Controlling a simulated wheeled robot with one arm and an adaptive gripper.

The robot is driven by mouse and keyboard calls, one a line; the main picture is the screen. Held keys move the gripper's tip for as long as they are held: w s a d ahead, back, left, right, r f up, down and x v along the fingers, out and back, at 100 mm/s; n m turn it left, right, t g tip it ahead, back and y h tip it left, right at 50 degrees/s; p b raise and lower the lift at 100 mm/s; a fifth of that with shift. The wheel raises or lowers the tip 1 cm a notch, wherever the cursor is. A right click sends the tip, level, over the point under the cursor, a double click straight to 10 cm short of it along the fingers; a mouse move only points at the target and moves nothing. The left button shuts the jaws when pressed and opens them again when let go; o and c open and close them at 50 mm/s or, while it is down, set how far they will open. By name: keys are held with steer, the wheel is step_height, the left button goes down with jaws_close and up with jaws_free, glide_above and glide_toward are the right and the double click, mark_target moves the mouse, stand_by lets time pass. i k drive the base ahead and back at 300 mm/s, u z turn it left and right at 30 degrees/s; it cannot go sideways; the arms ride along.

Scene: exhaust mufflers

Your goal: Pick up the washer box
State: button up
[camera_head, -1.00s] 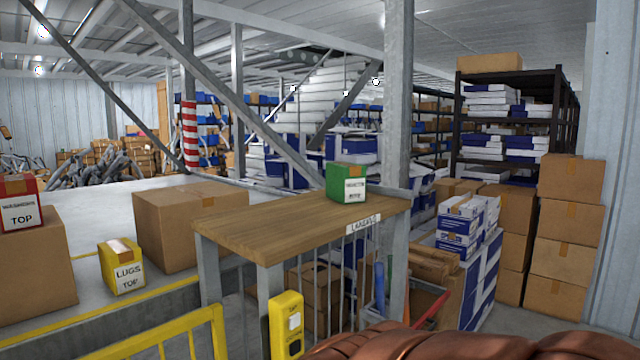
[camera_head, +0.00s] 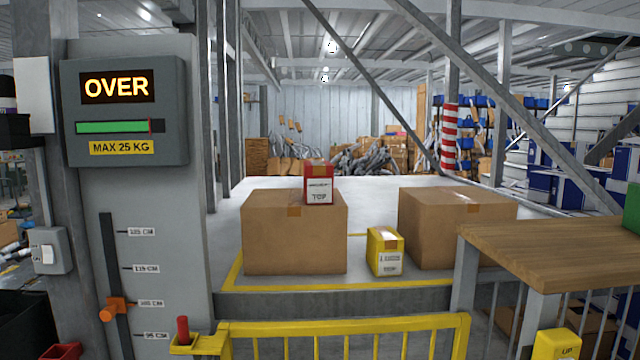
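A small red box (camera_head: 319,184) stands on top of a large cardboard box (camera_head: 294,236) on the platform. Its white label has a blurred upper line, possibly "WASHERS", above "TOP". A small yellow box (camera_head: 385,251) stands on the platform between two large cardboard boxes; its label read "LUGS TOP" earlier. A green box (camera_head: 631,211) is cut off at the right edge, on the wooden table (camera_head: 560,245). My gripper is not in view.
A yellow railing (camera_head: 345,324) runs in front of the platform (camera_head: 360,192). On the left, a panel (camera_head: 125,110) shows "OVER" and "MAX 25 KG" above a centimetre scale with an orange slider (camera_head: 112,309). A second cardboard box (camera_head: 450,230) stands right of the yellow box.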

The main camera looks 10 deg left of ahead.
mark_target(318, 175)
steer(key=u, duration=0.25)
steer(key=k, duration=0.5)
steer(key=u, duration=1.5)
steer(key=i, duration=1.5)
steer(key=z, duration=0.55)
